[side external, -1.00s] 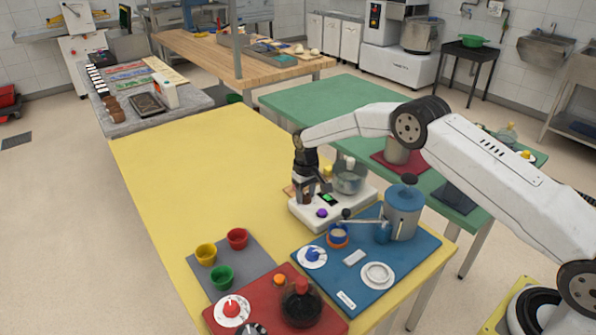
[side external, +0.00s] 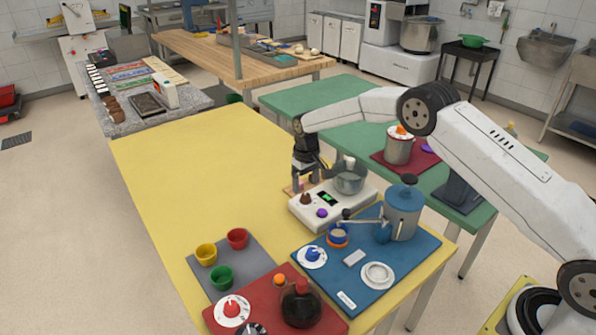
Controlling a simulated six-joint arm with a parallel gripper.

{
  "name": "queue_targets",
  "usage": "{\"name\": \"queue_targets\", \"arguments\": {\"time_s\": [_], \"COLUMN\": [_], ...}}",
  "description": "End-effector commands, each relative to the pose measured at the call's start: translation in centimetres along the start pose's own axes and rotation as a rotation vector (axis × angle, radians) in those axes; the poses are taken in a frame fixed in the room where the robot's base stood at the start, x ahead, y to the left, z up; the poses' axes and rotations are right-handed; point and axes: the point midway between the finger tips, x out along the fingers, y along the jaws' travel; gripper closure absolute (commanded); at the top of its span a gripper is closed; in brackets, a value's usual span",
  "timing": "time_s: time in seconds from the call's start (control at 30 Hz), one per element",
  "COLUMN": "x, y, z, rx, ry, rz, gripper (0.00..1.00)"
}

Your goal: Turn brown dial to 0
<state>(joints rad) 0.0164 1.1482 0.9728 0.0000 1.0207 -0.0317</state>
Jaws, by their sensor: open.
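The brown dial (side external: 306,198) is a small dark brown knob on the left part of the top of a white device (side external: 310,219). Its pointer and scale are too small to read. My gripper (side external: 306,187) points down just above and behind the dial in the picture. Its fingers are apart with nothing seen between them, and they look clear of the dial.
The white device also carries a purple knob (side external: 322,212), a green-lit display (side external: 327,198) and a glass bowl (side external: 350,182). A blue mat (side external: 405,259) with a blue-lidded canister (side external: 403,215) lies to the right. The yellow table (side external: 200,165) is clear to the left.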

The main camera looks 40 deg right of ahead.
Motion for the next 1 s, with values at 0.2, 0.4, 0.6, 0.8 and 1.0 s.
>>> {"name": "queue_targets", "arguments": {"time_s": [0.2, 0.4, 0.6, 0.8, 1.0], "x": [-2.6, -3.5, -3.5, -3.6, -4.5], "y": [0.0, 0.0, 0.0, 0.0, -0.1], "z": [0.0, 0.0, 0.0, 0.1, 1.0], "rx": [0.0, 0.0, 0.0, 0.0, 0.0], "ry": [0.001, 0.0, 0.0, 0.002, 0.013], "rz": [0.0, 0.0, 0.0, 0.0, 0.0], "gripper": [0.16, 0.16, 0.16, 0.16, 0.16]}}
